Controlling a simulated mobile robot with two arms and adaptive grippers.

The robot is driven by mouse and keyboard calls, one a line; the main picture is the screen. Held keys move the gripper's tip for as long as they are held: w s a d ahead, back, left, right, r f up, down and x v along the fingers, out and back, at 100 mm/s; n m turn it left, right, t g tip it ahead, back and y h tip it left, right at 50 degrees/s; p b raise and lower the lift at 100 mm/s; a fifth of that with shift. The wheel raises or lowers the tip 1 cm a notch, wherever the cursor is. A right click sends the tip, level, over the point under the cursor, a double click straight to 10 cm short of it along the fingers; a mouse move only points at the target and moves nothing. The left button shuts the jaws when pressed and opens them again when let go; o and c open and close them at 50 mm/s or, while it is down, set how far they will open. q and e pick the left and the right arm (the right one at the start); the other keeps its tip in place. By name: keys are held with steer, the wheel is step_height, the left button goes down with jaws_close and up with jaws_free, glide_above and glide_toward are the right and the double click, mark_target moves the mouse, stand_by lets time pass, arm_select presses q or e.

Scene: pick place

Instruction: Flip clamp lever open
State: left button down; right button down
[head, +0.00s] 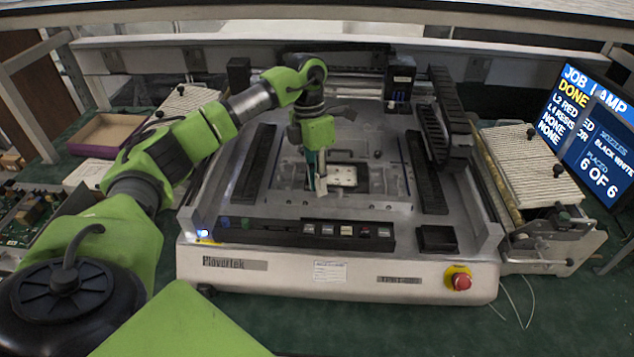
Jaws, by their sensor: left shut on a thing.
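The pick-and-place machine (340,268) stands in the middle of the green table. A small light board (343,177) sits in the dark clamp fixture (376,183) at the centre of its bed. My left arm comes in from the left, and my left gripper (318,188) points down at the left side of the board. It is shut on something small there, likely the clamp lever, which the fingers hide. I cannot make out the lever's angle. My right gripper is not in view.
A red emergency button (461,281) is at the machine's front right. A monitor (590,135) reading "6 OF 6" and a feeder bank (530,165) stand at right. An open box (103,133) and a green circuit board (30,220) lie at left. A shelf edge spans the top.

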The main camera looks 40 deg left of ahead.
arm_select(q)
steer(key=shift+w+r, duration=0.2)
steer(key=c, duration=2)
jaws_free()
steer(key=shift+f, duration=0.15)
steer(key=shift+s, duration=0.15)
